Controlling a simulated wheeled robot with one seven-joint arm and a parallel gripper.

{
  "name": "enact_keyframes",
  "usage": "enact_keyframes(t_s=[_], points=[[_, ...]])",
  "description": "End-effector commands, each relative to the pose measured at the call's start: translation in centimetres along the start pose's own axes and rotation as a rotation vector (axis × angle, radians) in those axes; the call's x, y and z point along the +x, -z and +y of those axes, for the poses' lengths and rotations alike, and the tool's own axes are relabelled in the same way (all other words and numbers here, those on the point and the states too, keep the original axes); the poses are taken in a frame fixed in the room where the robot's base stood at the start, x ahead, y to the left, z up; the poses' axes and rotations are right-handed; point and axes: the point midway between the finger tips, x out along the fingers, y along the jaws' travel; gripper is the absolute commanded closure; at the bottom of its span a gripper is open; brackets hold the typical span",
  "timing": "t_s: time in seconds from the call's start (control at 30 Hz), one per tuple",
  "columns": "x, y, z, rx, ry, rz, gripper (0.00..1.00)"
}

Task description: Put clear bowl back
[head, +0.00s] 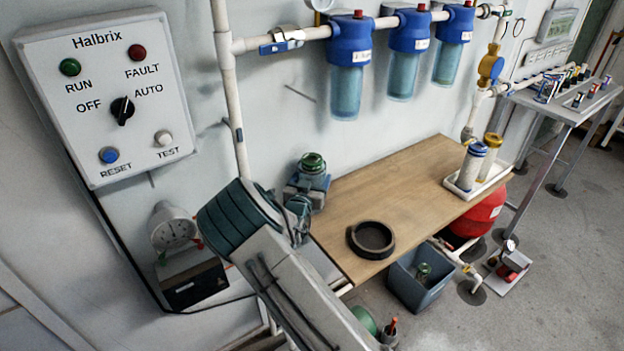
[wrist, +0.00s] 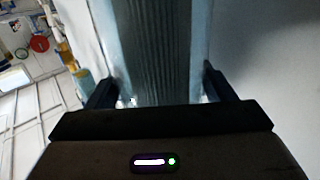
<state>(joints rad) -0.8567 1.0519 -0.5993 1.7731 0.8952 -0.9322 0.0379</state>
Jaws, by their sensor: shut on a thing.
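In the wrist view my gripper (wrist: 155,88) has its two dark fingers on either side of a clear, blue-tinted bowl (wrist: 150,45) with fine lengthwise ribs. The gripper is shut on it; the bowl's ends are out of view. In the head view my arm reaches up from the bottom past the bench's left end; I cannot make out the gripper or the held bowl there. Three blue filter heads, left (head: 350,40), middle (head: 410,31) and right (head: 457,24), hang on the white wall pipe, each with a clear bluish bowl below.
A wooden bench (head: 410,195) carries a black ring (head: 371,239) and a white tray (head: 482,190) with two cartridges. A blue-grey bin (head: 414,290) and a red tank (head: 480,212) sit below. A control panel (head: 105,100) is on the left wall. The bench's middle is clear.

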Motion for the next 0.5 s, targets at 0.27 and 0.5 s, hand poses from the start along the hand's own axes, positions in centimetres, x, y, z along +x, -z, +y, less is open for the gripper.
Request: enact_keyframes(t_s=[0.27, 0.5], points=[[0.0, -0.12, 0.03, -0.001, 0.0, 0.0, 0.02], [0.01, 0.39, 0.03, -0.001, 0.0, 0.0, 0.02]])
